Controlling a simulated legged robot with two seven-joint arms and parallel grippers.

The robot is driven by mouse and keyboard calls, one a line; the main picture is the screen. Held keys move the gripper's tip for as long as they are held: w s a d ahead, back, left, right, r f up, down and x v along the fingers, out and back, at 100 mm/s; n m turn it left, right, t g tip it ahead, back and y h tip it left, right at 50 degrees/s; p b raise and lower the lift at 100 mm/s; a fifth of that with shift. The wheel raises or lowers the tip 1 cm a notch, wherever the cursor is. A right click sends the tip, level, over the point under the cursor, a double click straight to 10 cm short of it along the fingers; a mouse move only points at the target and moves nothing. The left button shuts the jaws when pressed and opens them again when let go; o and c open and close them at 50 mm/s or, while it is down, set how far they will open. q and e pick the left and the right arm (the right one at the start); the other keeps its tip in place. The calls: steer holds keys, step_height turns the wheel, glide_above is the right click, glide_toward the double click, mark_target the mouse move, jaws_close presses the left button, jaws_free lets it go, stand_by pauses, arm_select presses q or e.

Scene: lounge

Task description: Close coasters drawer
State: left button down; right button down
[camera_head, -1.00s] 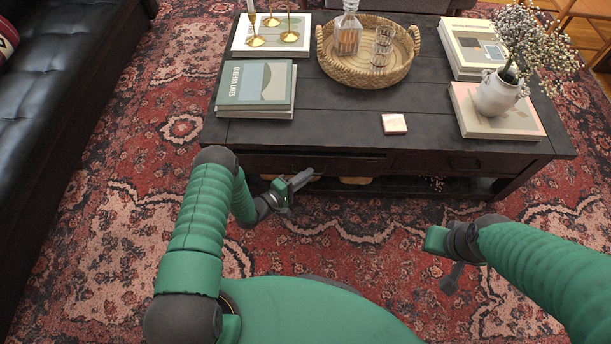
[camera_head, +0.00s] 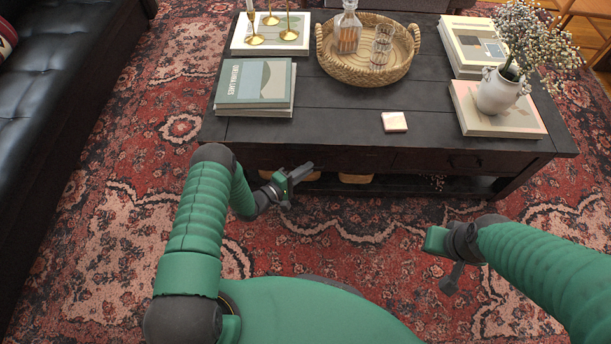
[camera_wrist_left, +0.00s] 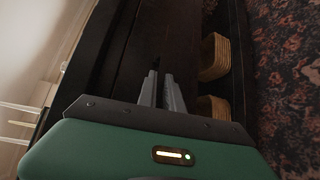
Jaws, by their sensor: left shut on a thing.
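The dark wooden coffee table (camera_head: 330,133) has two drawers side by side in its near face. The left drawer (camera_head: 345,160) looks flush or nearly flush with the table front; its exact gap is hard to see. My left gripper (camera_head: 304,172) is at this drawer's front, below the tabletop edge. In the left wrist view its fingers (camera_wrist_left: 161,88) are close together against the dark front, shut on what looks like the drawer's handle, mostly hidden. A small pale square coaster stack (camera_head: 394,122) lies on the tabletop. My right gripper (camera_head: 451,277) hangs over the rug, away from the table.
The right drawer (camera_head: 450,162) is shut. Wicker baskets (camera_wrist_left: 214,57) sit on the shelf below. Books (camera_head: 256,84), a woven tray (camera_head: 365,72) with a decanter, and a white vase (camera_head: 497,92) stand on top. A black sofa (camera_head: 60,90) is left. Open rug lies in front.

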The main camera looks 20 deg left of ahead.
arm_select(q)
steer(key=shift+w+a+f, duration=0.35)
steer(key=shift+w+a, duration=0.25)
steer(key=shift+w, duration=0.15)
steer(key=shift+w+a+r, duration=0.1)
steer(key=shift+r, duration=0.15)
steer(key=c, duration=1.6)
jaws_free()
steer(key=shift+o, duration=0.5)
steer(key=shift+w, duration=0.1)
arm_select(e)
steer(key=shift+w+a+f, duration=0.1)
steer(key=shift+a+f, duration=0.1)
steer(key=shift+f, duration=0.35)
arm_select(q)
steer(key=shift+d, duration=0.2)
